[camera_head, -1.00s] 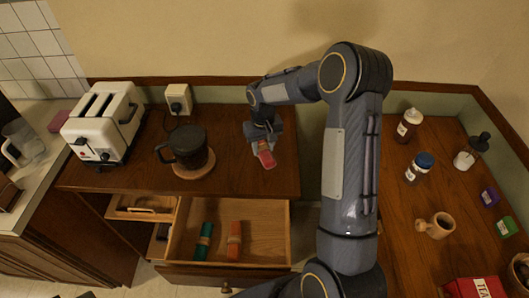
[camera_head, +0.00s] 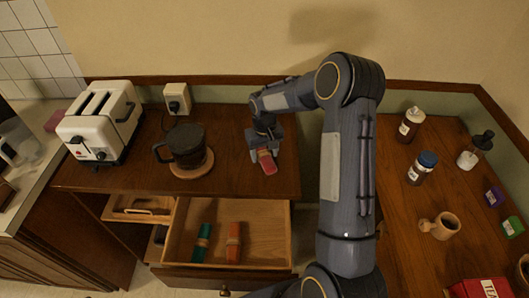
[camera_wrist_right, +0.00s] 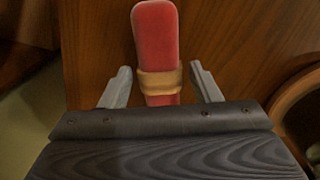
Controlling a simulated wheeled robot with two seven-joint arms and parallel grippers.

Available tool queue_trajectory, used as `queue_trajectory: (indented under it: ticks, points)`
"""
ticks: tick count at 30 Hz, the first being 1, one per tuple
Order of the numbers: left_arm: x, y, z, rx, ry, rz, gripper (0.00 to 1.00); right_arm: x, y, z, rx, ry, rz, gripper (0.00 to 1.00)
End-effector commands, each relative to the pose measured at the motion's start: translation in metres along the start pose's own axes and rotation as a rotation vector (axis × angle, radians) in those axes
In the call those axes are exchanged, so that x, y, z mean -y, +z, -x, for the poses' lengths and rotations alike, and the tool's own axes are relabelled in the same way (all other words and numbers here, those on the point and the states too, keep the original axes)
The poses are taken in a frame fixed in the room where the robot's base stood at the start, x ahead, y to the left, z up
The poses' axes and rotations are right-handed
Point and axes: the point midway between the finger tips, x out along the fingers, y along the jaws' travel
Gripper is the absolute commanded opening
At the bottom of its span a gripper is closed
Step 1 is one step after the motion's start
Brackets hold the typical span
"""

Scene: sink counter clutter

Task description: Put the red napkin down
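The red napkin (camera_head: 267,163) is a rolled cloth with a tan ring, on the wooden counter right of the coffee pot; the right wrist view shows it upper middle (camera_wrist_right: 156,40). My right gripper (camera_head: 265,153) is around the ring. In the right wrist view, its two fingers (camera_wrist_right: 161,86) stand apart, with a gap on each side of the napkin, so it is open. The napkin's near end is hidden by the gripper body. My left gripper is not in view.
An open drawer (camera_head: 268,250) below the counter holds a green napkin (camera_head: 202,243) and an orange napkin (camera_head: 233,242). A dark coffee pot (camera_head: 188,145) stands on a round wooden trivet (camera_head: 194,172). A white toaster (camera_head: 98,125) is further left.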

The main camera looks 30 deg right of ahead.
Motion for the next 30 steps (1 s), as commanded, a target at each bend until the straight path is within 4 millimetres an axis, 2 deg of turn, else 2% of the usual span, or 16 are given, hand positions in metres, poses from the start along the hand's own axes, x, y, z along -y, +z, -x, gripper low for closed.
queue_trajectory:
  ticks: [8,11,17,25,30]
  points:
    - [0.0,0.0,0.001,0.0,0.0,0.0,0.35,0.0,0.0,0.001,0.0,0.0,0.0,0.59]
    - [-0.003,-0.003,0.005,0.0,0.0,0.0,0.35,0.0,0.0,0.007,0.0,0.0,0.0,0.59]
    - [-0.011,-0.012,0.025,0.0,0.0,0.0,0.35,0.0,-0.001,0.045,-0.003,0.001,0.0,0.59]
    - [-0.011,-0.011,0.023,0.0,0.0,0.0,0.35,0.0,-0.001,0.096,-0.005,0.001,0.0,0.59]
    - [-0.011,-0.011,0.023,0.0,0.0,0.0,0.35,0.0,0.0,0.116,-0.002,0.0,0.0,0.59]
